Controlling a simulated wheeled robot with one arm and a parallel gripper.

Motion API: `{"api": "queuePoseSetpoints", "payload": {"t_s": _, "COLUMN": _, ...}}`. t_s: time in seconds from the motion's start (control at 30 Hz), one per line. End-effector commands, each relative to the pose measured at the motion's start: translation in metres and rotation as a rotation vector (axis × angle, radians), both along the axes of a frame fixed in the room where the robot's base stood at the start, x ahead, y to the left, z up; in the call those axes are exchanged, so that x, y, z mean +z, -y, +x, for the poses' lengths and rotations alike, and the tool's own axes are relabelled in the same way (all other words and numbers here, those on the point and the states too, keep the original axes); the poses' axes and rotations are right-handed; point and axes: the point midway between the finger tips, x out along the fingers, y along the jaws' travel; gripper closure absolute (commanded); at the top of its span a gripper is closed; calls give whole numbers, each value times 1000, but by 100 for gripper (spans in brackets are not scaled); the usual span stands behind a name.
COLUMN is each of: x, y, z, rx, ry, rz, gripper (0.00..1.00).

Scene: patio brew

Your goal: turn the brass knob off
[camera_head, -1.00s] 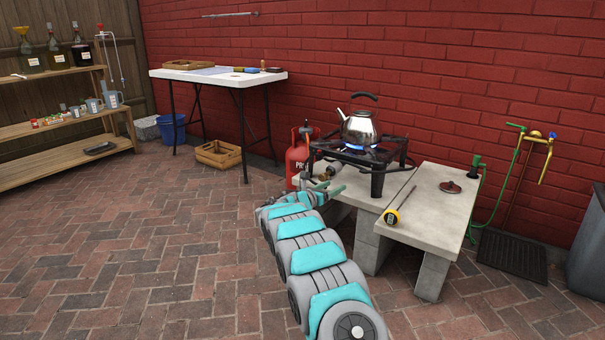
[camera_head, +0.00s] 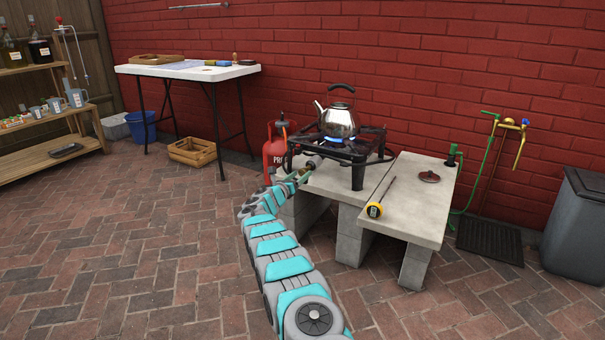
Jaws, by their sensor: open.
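A small cylindrical fitting (camera_head: 315,162) sticks out at the left front of the black gas burner (camera_head: 352,154). It may be the brass knob, but its colour and setting are too small to tell. Blue flame shows on the burner under a steel kettle (camera_head: 339,121). My gripper (camera_head: 303,172) is open at the left front of the burner, right beside the fitting. The fingers partly overlap it in the picture, and I cannot tell whether they touch it.
The burner stands on a concrete bench (camera_head: 410,214) with a yellow-ended probe (camera_head: 375,209) and a reddish-brown disc (camera_head: 429,176). A red gas bottle (camera_head: 275,152) stands behind my gripper. A wall tap (camera_head: 511,123) and grey bin (camera_head: 577,225) are right.

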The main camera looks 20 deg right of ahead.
Motion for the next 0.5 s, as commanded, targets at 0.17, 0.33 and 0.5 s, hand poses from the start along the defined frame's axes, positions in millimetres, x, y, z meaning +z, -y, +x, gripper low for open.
{"api": "queuePoseSetpoints", "payload": {"t_s": 0.17, "x": 1, "y": 9, "z": 7, "rx": -4, "ry": 4, "rz": -1, "gripper": 29}}
{"api": "queuePoseSetpoints", "payload": {"t_s": 0.33, "x": -1, "y": 14, "z": 11, "rx": -5, "ry": 0, "rz": 0, "gripper": 29}}
{"api": "queuePoseSetpoints", "payload": {"t_s": 0.5, "x": 1, "y": 18, "z": 14, "rx": -3, "ry": 3, "rz": 0, "gripper": 29}}
